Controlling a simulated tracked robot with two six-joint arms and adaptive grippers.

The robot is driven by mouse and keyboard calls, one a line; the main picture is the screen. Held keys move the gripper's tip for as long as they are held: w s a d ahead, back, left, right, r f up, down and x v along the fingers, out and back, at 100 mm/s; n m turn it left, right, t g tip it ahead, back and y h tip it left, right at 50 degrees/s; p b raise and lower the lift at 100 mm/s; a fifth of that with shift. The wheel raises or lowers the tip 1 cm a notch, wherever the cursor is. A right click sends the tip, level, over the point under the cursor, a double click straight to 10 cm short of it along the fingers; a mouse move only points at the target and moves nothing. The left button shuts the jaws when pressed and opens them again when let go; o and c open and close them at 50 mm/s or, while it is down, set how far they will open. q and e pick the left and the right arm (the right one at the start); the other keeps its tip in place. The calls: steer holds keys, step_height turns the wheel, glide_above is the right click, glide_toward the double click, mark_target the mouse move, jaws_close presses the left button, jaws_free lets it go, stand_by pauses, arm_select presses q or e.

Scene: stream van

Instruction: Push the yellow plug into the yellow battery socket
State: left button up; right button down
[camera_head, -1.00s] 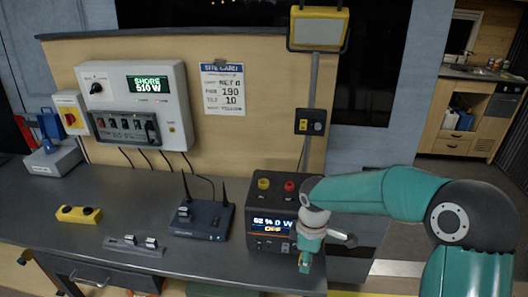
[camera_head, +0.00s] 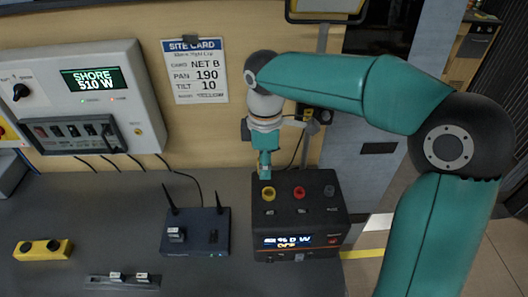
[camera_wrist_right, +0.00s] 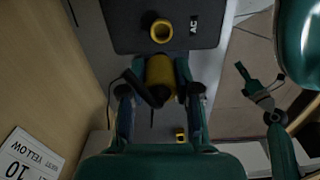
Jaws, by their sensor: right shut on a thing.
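The battery (camera_head: 300,225) is a dark box with a lit display on its front. Its yellow socket (camera_head: 268,193) is at the top left, beside the red socket (camera_head: 299,192). My right gripper (camera_head: 264,165) points down just above the yellow socket. It is shut on the yellow plug (camera_wrist_right: 160,75), which shows between the fingers in the right wrist view. There the yellow socket's open ring (camera_wrist_right: 162,31) shows in full, apart from the plug. In the head view the fingers mostly hide the plug. What looks like my left gripper (camera_wrist_right: 257,90) shows at the right wrist view's right; its jaws are unclear.
A router (camera_head: 196,232) with two antennas stands left of the battery. A yellow two-button box (camera_head: 43,250) and a switch strip (camera_head: 122,281) lie farther left. The wall with the site card (camera_head: 195,71) is close behind my right gripper.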

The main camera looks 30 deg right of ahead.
steer(key=shift+s+d, duration=0.2)
steer(key=shift+s+d+r, duration=0.1)
steer(key=shift+d, duration=0.15)
steer(key=b, duration=0.3)
glide_above(270, 195)
steer(key=shift+f, duration=2.4)
steer(key=shift+a+f, duration=0.1)
steer(key=shift+f+b, duration=0.85)
steer(key=shift+f, duration=0.4)
